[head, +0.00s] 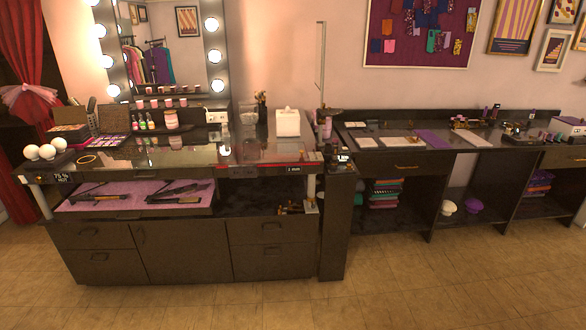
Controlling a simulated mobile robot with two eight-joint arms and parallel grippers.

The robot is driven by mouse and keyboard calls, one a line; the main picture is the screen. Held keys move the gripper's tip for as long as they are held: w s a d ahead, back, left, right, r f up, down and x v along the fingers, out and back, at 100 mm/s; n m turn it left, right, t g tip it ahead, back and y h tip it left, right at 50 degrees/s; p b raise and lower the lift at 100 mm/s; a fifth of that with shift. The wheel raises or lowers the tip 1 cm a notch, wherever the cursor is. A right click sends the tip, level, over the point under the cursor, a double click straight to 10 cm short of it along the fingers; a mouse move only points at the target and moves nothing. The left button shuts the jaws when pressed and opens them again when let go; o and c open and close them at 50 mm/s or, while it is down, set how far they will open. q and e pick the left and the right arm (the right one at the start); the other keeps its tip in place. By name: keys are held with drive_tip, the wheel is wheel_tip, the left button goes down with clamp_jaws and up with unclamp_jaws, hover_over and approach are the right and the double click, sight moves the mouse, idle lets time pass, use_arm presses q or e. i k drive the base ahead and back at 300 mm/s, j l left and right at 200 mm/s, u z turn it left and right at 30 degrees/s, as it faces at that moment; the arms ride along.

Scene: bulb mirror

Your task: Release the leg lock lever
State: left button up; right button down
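I cannot pick out the leg lock lever for certain. A pale upright leg (311,187) stands under the right end of the black vanity counter, with small brass-coloured parts (311,208) at its foot. They are too small to tell whether one is a lever, or how it is set. Another pale leg (43,202) is at the counter's left end. Neither of my grippers is in view.
The vanity (185,250) has drawers below and an open shelf with dark tools on a pink mat (85,203). A bulb mirror (160,45) stands behind it. A second black desk (385,165) is to the right. The wooden floor (450,285) in front is clear.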

sight(312, 201)
drive_tip(key=i, duration=2.45)
drive_tip(key=u, duration=0.5)
